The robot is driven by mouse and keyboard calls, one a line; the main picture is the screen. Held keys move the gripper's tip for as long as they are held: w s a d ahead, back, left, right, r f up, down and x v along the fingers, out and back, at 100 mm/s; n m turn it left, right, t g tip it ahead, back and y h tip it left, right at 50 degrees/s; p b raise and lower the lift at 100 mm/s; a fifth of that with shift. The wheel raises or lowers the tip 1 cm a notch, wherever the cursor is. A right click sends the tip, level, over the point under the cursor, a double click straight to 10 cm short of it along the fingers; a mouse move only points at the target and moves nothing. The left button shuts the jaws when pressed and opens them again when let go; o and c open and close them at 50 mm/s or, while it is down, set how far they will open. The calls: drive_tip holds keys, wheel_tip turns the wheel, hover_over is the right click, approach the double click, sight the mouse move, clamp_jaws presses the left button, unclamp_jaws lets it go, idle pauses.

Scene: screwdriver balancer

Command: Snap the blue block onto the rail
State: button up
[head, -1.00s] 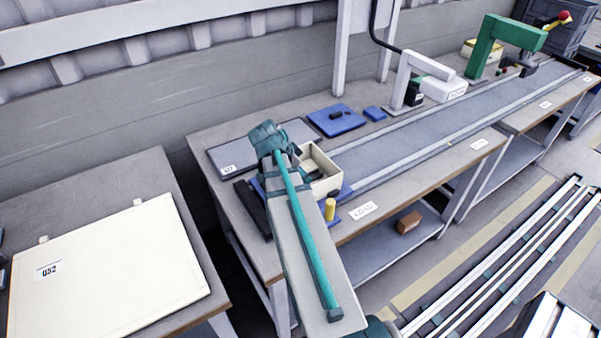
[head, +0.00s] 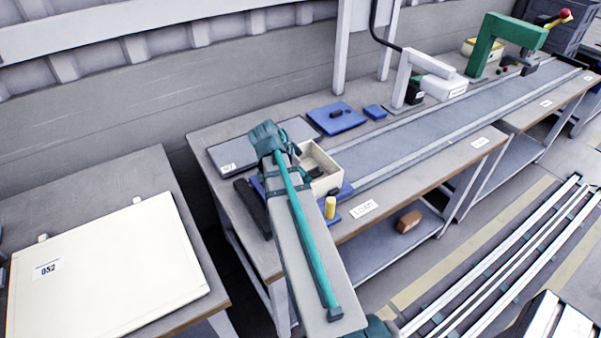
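A small blue block (head: 374,111) lies on the workbench, right of a flat blue pad (head: 337,118) that has a small dark piece on it. Which part is the task's rail is not clear; a long dark bar (head: 252,208) lies at the bench's left end, and light strips (head: 430,150) edge the long grey track. My arm reaches up from the bottom over the left end of the bench. My gripper (head: 313,175) seems to be the dark shape at the cream bin (head: 330,184). Its fingers are too small and hidden to read, and so is anything between them.
A yellow cylinder (head: 330,207) stands at the bench's front edge beside the LOAD label (head: 363,208). A grey panel (head: 228,155) lies behind my arm. A white fixture (head: 432,85) and a green press (head: 487,45) stand farther along the track. The track surface between is clear.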

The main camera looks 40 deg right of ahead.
drive_tip(key=o, duration=1)
drive_tip(key=shift+o, duration=0.2)
drive_tip(key=shift+r, duration=0.1)
drive_tip(key=s+v, duration=0.1)
drive_tip(key=v, duration=1)
drive_tip(key=shift+w+a+r, duration=0.2)
drive_tip(key=shift+w+r, duration=0.2)
drive_tip(key=shift+w, duration=0.05)
drive_tip(key=shift+r, duration=0.1)
wheel_tip(320, 180, up, 7)
drive_tip(key=p, duration=0.4)
drive_tip(key=shift+f, duration=0.25)
